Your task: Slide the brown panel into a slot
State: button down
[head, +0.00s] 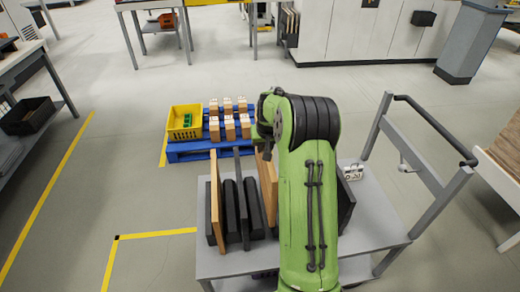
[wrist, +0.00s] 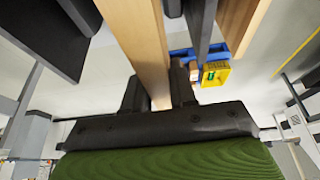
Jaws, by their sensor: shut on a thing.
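A brown panel (head: 267,185) stands upright on the grey cart, partly hidden behind my green arm. In the wrist view the brown panel (wrist: 143,38) runs between the two black fingers of my gripper (wrist: 160,90), which is shut on it. In the head view my arm hides the gripper. The black slotted rack (head: 253,215) is on the cart, left of the held panel. Another brown panel (head: 216,195) and a dark panel (head: 238,175) stand upright at the rack. The held panel's lower end is hidden, so I cannot tell whether it is in a slot.
The grey cart (head: 215,265) has a handle frame at its right. A dark panel (head: 346,205) stands right of my arm, near a small white sign (head: 353,173). Behind is a blue pallet (head: 190,152) with a yellow crate (head: 184,121) and several boxes.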

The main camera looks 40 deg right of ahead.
jog(key=shift+f+b, duration=4.95)
jog(key=shift+f, duration=1.85)
